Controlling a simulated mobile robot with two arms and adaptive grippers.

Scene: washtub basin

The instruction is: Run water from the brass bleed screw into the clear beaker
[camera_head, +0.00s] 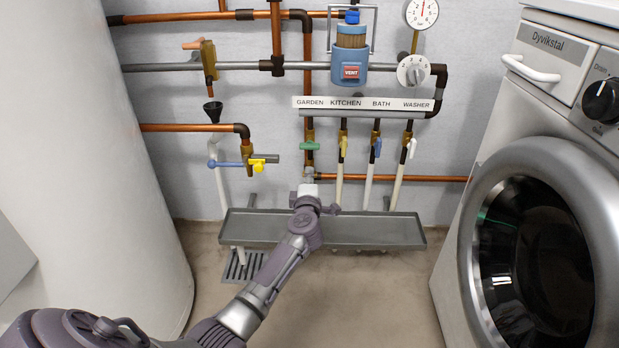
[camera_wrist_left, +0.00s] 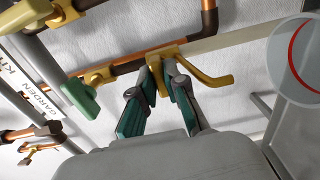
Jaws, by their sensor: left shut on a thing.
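The brass bleed screw (camera_wrist_left: 164,72) sits low on the copper garden line in the left wrist view, with a bent brass piece sticking out to the right. My left gripper (camera_wrist_left: 167,85) is shut on the screw, one teal-padded finger on each side. In the head view my left gripper (camera_head: 309,177) reaches the pipe below the green garden handle (camera_head: 309,146), and my wrist hides the screw. A pale round thing with a red curved line (camera_wrist_left: 297,62) shows at the right of the wrist view; it may be the clear beaker. No water stream is visible. My right gripper is not in view.
A grey tray (camera_head: 375,232) lies below the valves, with a floor drain (camera_head: 241,267) at its front left. A white cylinder (camera_head: 130,150) stands left and a washing machine (camera_head: 560,180) right. Kitchen, bath and washer valves (camera_head: 377,146) are close to my gripper's right.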

